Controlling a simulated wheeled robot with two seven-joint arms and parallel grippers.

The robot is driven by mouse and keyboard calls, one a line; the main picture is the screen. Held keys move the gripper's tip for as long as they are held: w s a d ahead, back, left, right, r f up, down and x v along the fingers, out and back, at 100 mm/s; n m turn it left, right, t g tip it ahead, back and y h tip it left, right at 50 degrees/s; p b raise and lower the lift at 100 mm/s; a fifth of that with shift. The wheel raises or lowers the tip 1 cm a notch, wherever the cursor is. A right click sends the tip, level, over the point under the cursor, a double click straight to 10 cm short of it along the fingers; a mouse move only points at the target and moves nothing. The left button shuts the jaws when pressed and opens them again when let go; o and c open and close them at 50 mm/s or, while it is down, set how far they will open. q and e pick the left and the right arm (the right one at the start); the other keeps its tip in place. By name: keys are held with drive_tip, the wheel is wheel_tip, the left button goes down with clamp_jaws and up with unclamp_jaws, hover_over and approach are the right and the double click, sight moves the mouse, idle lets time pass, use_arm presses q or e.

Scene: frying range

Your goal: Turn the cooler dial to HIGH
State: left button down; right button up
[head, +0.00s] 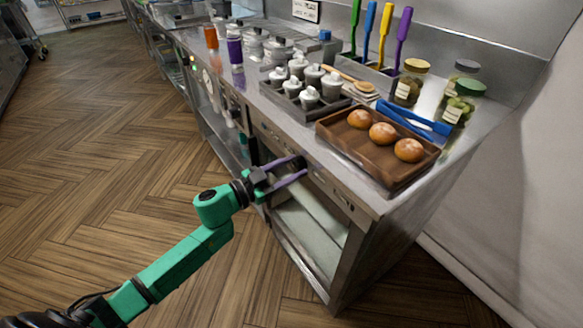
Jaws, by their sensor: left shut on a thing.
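My left gripper (290,172) reaches from the lower left to the front face of the counter, with its purple fingers around a dark round knob, the cooler dial (298,162). The fingers are shut on the dial, which they partly hide. The dial sits on the front panel above an open lower compartment (310,232). Its markings and the way it points are too small to read. My right gripper is not in view.
A wooden tray (385,178) with three buns stands on the counter above the dial, near the front edge. The wooden floor at left is clear.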

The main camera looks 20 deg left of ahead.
use_arm(q)
drive_tip(key=m, duration=0.4)
drive_tip(key=shift+f+m, duration=0.1)
drive_tip(key=shift+m, duration=0.2)
drive_tip(key=m+b, duration=0.1)
drive_tip(key=m, duration=0.3)
drive_tip(key=shift+m+b, duration=0.3)
drive_tip(key=shift+b, duration=0.1)
drive_tip(key=m+b, duration=0.2)
drive_tip(key=m, duration=0.2)
drive_tip(key=shift+f+m, duration=0.1)
drive_tip(key=shift+m, duration=0.2)
drive_tip(key=m+b, duration=0.2)
drive_tip(key=m, duration=0.2)
drive_tip(key=shift+b, duration=0.4)
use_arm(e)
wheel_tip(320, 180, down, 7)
use_arm(q)
drive_tip(key=m+b, duration=0.3)
drive_tip(key=m, duration=0.3)
drive_tip(key=shift+b, duration=0.4)
drive_tip(key=shift+m+b, duration=0.4)
drive_tip(key=shift+m, duration=0.5)
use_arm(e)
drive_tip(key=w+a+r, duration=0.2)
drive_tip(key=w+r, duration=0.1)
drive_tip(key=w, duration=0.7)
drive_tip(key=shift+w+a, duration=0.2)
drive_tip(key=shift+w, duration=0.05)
